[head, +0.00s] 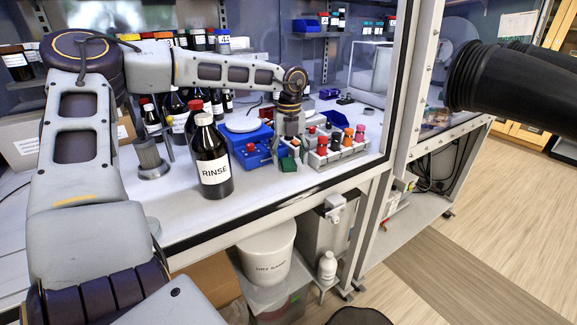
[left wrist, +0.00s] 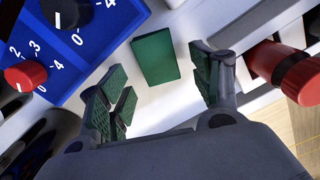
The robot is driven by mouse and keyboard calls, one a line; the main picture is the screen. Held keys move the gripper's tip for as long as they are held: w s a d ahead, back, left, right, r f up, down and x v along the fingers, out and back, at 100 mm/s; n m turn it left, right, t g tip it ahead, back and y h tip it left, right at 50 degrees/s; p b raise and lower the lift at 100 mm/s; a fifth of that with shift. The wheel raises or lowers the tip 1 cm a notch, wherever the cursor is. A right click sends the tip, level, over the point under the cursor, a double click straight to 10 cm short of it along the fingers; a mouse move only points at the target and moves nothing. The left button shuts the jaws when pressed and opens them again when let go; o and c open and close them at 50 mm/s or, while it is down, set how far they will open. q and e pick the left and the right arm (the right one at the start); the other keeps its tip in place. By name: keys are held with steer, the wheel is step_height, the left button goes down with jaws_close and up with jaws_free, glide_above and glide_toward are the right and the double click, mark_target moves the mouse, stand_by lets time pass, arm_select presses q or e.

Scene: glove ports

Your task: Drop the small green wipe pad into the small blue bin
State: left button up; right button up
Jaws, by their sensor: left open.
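The small green wipe pad (head: 289,164) lies flat on the white bench, between the blue dial unit and the vial rack. In the left wrist view the pad (left wrist: 155,57) lies just beyond the fingertips, roughly between their lines, with nothing touching it. My left gripper (head: 291,142) points down above it; in the left wrist view the gripper (left wrist: 160,88) is open and empty. A small blue bin (head: 334,119) appears behind the vial rack, partly hidden by it. Another blue container (head: 305,26) is on the back shelf. My right gripper is not in view.
The blue dial unit (head: 250,146) stands close left of the gripper, the vial rack (head: 340,154) with red and orange caps close right. A RINSE bottle (head: 211,160) stands further left. A frame post (head: 402,80) and a black ribbed sleeve (head: 510,88) are at right.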

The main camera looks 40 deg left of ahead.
mark_target(288, 164)
arm_select(q)
steer(key=shift+f, duration=1.05)
steer(key=shift+c, duration=0.5)
steer(key=c, duration=0.7)
